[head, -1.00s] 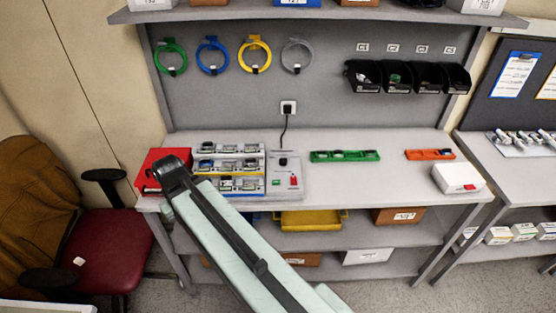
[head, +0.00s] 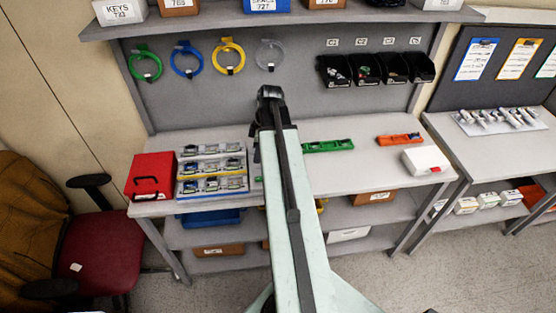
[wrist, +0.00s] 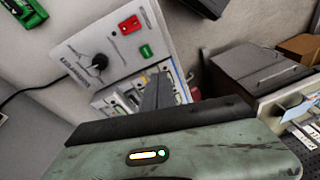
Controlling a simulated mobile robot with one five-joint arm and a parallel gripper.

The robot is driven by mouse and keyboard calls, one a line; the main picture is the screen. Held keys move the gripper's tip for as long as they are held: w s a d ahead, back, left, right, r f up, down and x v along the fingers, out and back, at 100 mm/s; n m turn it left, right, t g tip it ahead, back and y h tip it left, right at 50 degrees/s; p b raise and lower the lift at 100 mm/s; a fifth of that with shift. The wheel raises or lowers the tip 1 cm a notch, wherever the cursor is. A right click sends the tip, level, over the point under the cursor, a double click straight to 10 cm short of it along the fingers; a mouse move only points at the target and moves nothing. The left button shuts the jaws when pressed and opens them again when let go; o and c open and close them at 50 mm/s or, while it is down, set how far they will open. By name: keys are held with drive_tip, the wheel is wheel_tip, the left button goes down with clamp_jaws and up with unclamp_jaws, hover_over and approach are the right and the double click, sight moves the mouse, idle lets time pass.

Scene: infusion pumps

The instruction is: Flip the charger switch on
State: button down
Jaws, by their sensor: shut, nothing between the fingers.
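I cannot tell which way the switch is set. In the head view my arm covers most of the panel. My gripper (wrist: 158,88) is shut and empty in the wrist view. Its fingers are apart from the switch in the picture, on the side of the green piece, over the charging rack (wrist: 118,102). The distance between fingers and panel is unclear.
A red box (head: 152,176) stands left of the rack on the bench (head: 372,168).

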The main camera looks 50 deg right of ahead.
drive_tip(key=s+d+r+n+p, duration=0.1)
drive_tip(key=s+d+r+n, duration=0.1)
drive_tip(key=s+d, duration=0.3)
drive_tip(key=d+r, duration=0.1)
drive_tip(key=d, duration=0.2)
drive_tip(key=shift+s+t, duration=0.3)
drive_tip(key=shift+t, duration=0.1)
drive_tip(key=shift+d, duration=0.1)
drive_tip(key=b+x, duration=0.8)
drive_tip(key=x, duration=0.1)
drive_tip(key=b+x, duration=0.4)
drive_tip(key=b, duration=0.1)
drive_tip(key=shift+s+f, duration=0.35)
drive_tip(key=shift+f, duration=0.2)
drive_tip(key=shift+r, duration=0.1)
